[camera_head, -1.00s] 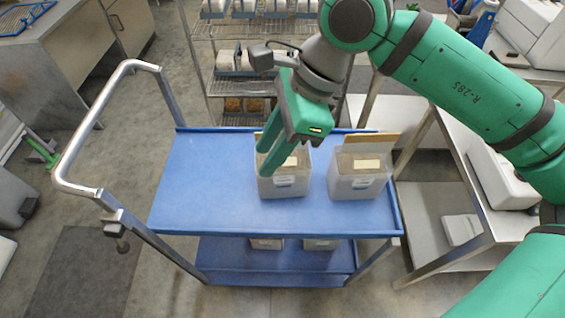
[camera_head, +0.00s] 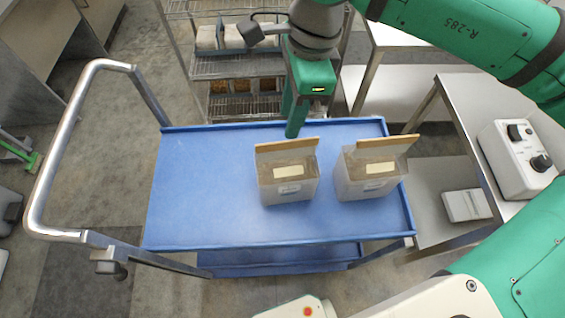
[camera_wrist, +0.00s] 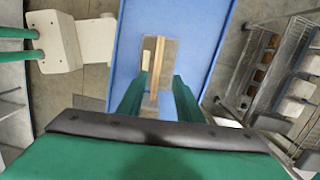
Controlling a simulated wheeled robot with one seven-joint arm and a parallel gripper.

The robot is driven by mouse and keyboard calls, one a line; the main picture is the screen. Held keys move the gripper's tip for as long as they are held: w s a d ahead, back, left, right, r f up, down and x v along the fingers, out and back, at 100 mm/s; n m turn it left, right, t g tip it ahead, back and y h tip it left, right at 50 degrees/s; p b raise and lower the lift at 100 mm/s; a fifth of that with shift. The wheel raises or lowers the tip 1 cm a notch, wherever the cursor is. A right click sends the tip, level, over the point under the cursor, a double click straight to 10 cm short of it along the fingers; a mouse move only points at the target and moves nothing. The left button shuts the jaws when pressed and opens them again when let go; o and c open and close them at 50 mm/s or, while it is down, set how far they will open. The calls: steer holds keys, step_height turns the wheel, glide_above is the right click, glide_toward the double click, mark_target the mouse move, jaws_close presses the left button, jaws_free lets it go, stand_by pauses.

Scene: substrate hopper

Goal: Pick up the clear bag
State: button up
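Two clear bags stand upright side by side on the blue cart. Each has a brown top strip, pale contents and a white label. The left clear bag (camera_head: 287,183) is near the cart's middle; the right clear bag (camera_head: 370,178) is near its right end. My gripper (camera_head: 293,128) is behind the left bag, by the cart's far edge, fingers pointing down. In the wrist view, the fingers of my gripper (camera_wrist: 157,98) are apart with nothing between them. A clear bag (camera_wrist: 168,58) appears ahead, in line with the gap; I cannot tell which bag it is.
The blue cart (camera_head: 200,190) has free top surface left of the bags and a metal handle (camera_head: 48,150) at left. A wire rack (camera_head: 230,66) stands behind it. A steel table (camera_head: 465,105) with a white device (camera_head: 515,160) is at right.

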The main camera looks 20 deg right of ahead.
mark_target(287, 143)
steer(key=f, duration=0.1)
steer(key=s+f, duration=0.1)
steer(key=f, duration=0.1)
steer(key=shift+a+f, duration=0.15)
steer(key=shift+w+a+f, duration=0.15)
steer(key=shift+f, duration=1.15)
steer(key=shift+w+a+f, duration=0.15)
steer(key=shift+f, duration=1.1)
steer(key=shift+f, duration=0.2)
